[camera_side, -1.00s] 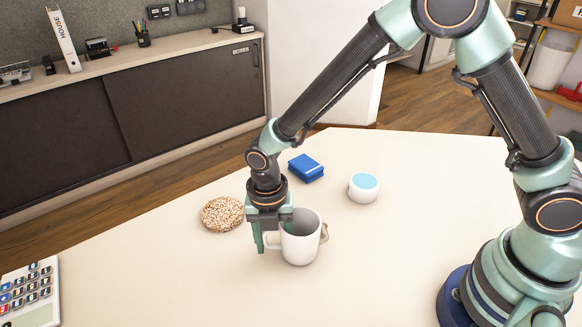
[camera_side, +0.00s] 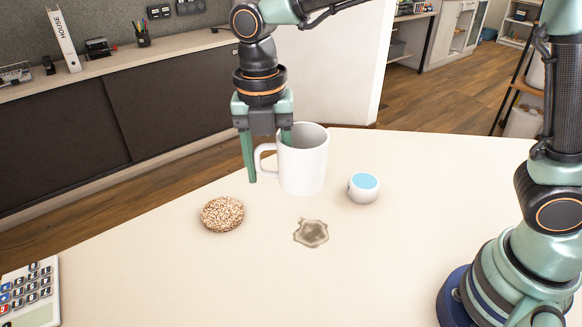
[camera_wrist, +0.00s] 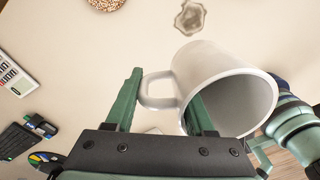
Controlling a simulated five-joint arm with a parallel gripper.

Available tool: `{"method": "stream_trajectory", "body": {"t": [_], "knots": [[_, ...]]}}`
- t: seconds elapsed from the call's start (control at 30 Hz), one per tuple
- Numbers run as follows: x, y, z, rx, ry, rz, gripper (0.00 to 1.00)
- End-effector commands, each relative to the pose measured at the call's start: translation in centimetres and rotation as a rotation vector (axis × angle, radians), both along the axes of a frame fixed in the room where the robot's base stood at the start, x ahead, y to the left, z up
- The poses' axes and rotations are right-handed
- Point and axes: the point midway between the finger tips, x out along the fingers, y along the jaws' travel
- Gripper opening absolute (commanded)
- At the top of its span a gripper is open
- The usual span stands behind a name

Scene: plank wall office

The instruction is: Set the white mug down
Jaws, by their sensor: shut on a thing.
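The white mug (camera_side: 304,165) hangs in the air above the table, roughly upright, in the side view. Its handle points left. In the wrist view the mug (camera_wrist: 208,62) fills the right half, its mouth facing the camera. My gripper (camera_side: 268,158) is shut on the mug at its handle side, one finger outside to the left and the other inside the mouth. In the wrist view the gripper (camera_wrist: 165,85) shows the handle between the fingers. The inner fingertip is partly hidden in the mug.
A small white device with a light-blue top (camera_side: 363,188) stands to the right. A calculator (camera_side: 30,290) lies front left. The front middle is clear.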

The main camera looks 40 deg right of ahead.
Motion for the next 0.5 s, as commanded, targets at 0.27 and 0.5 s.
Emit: {"method": "stream_trajectory", "body": {"t": [0.27, 0.5], "knots": [[1.2, 0.1, 1.2, -0.004, -0.008, -0.216, 0.00], [3.6, 0.1, 1.6, -0.009, -0.024, -0.666, 0.00]]}}
